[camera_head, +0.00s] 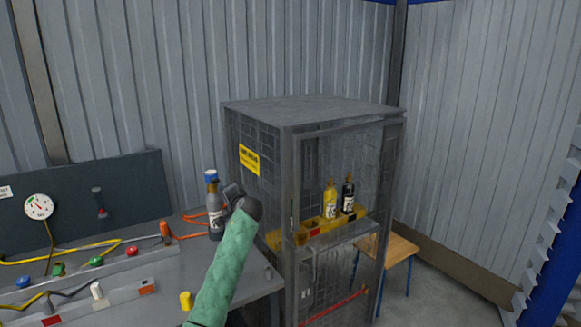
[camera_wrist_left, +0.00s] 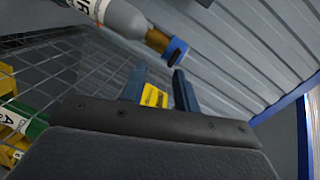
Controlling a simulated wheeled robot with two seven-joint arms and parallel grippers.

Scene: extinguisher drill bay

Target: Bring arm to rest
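My left arm, in a green sleeve, reaches in from the bottom of the head view. Its dark left gripper (camera_head: 231,192) is beside a grey bottle (camera_head: 215,212) with a blue cap, which stands at the right end of the bench. In the left wrist view the left gripper (camera_wrist_left: 160,88) has its two blue fingers apart with nothing held between them. The grey bottle also shows there (camera_wrist_left: 124,18), above the fingers and apart from them. My right gripper is in neither view.
A mesh cage (camera_head: 288,190) stands right of the arm, with a yellow sign (camera_head: 249,159). Inside, a yellow bottle (camera_head: 330,201) and a black bottle (camera_head: 348,194) stand in a yellow rack. The bench (camera_head: 190,265) carries hoses, a gauge (camera_head: 38,206) and knobs. A wooden stool (camera_head: 398,248) stands behind.

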